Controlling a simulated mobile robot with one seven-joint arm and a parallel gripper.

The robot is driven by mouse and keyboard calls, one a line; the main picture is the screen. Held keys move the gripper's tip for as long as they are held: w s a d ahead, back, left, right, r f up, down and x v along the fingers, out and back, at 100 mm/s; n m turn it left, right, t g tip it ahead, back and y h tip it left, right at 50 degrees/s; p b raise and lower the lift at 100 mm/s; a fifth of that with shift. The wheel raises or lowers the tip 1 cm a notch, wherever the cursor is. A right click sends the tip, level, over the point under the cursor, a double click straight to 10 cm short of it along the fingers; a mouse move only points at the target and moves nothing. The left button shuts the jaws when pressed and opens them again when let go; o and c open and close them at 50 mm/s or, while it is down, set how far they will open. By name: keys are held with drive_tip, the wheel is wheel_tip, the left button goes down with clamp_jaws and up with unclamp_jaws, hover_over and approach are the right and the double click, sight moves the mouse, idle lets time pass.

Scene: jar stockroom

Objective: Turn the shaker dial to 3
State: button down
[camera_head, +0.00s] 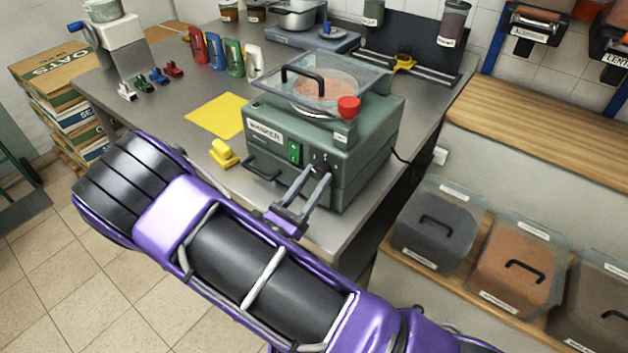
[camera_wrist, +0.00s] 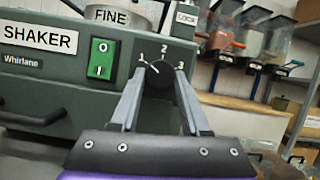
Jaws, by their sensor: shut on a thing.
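The shaker (camera_head: 362,137) is a green-grey machine on the steel table, with a SHAKER label that reads clearly in the wrist view (camera_wrist: 40,38). Its black dial (camera_wrist: 160,76) is on the front face, right of a green switch (camera_wrist: 103,59), with the marks 1, 2 and 3 around its top. A pale pointer line on the dial points up and left, toward 1. My gripper (camera_wrist: 161,82) is shut on the dial, one finger on each side. In the head view my gripper (camera_head: 318,176) reaches the dial from the front, and the fingers partly hide it.
A clear-lidded pan with a black handle (camera_head: 302,77) and a red knob (camera_head: 348,107) are on top of the shaker. A drawer handle (camera_head: 262,168) juts from its front. A yellow object (camera_head: 224,154) and yellow sheet (camera_head: 216,116) lie left. Lidded bins (camera_head: 436,222) stand right.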

drive_tip(key=m+g+h, duration=0.1)
drive_tip(key=m, duration=0.1)
drive_tip(key=m+g+b, duration=0.1)
drive_tip(key=m, duration=0.2)
drive_tip(key=m+g+h, duration=0.1)
drive_tip(key=m, duration=0.2)
drive_tip(key=shift+w+a+h, duration=0.15)
drive_tip(key=shift+a+h, duration=0.1)
drive_tip(key=shift+h, duration=0.05)
drive_tip(key=m+g, duration=0.2)
drive_tip(key=m, duration=0.2)
drive_tip(key=m+g+b, duration=0.1)
drive_tip(key=m+g, duration=0.1)
drive_tip(key=m, duration=0.2)
drive_tip(key=shift+w+a+r+h+b, duration=0.1)
drive_tip(key=shift+a+r+h+b, duration=0.05)
drive_tip(key=shift+h+b, duration=0.15)
drive_tip(key=m+b, duration=0.1)
drive_tip(key=m, duration=0.2)
drive_tip(key=m+g+y, duration=0.1)
drive_tip(key=m, duration=0.2)
drive_tip(key=shift+r+g+b, duration=0.2)
drive_tip(key=shift+g+b, duration=0.1)
drive_tip(key=shift+b, duration=0.05)
drive_tip(key=m, duration=0.1)
drive_tip(key=m+y+b, duration=0.1)
drive_tip(key=m, duration=0.1)
drive_tip(key=m+y, duration=0.1)
drive_tip(key=shift+r+m+g+b, duration=0.3)
drive_tip(key=shift+r, duration=0.05)
